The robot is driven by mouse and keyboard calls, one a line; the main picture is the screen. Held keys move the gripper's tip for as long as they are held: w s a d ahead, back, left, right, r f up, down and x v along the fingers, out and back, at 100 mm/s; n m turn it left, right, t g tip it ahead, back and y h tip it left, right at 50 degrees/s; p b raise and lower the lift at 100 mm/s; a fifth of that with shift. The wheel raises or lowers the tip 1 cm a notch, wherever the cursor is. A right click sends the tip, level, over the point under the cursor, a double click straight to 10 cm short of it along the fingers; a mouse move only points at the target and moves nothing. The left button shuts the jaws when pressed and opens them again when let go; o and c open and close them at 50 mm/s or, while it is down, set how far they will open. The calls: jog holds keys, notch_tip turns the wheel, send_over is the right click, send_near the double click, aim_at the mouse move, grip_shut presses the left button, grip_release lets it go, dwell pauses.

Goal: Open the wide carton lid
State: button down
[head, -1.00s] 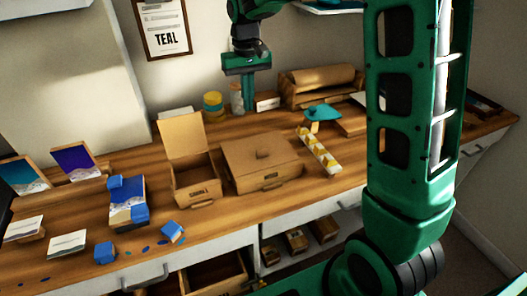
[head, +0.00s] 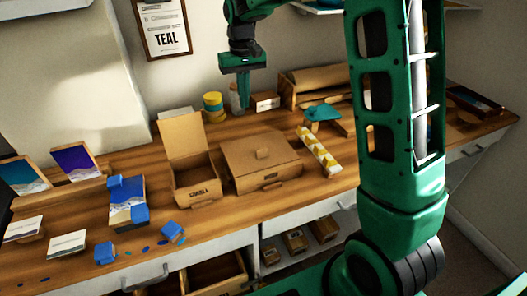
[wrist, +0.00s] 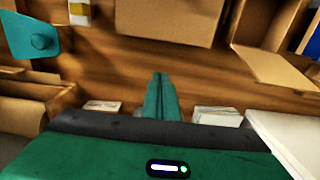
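The wide carton (head: 244,180) stands on the wooden bench, a brown cardboard box. Its lid (head: 240,152) is down, with a small tab on top. In the wrist view part of the wide carton (wrist: 165,22) shows at the top centre. My gripper (head: 243,106) is above the back of the bench, behind the carton and apart from it. In the wrist view its teal fingers (wrist: 160,80) are together, with nothing seen between them.
A narrower carton (head: 197,193) with its lid raised stands just left of the wide one. A yellow-and-white patterned strip (head: 320,151) lies to the right. Yellow tins (head: 213,105) and a small box (head: 265,101) stand behind. Blue blocks (head: 105,252) are at the front left.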

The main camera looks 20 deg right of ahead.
jog(key=shift+w+f, duration=0.15)
jog(key=shift+w, duration=0.2)
notch_tip(320, 180, up, 9)
dwell(0.8)
dwell(0.4)
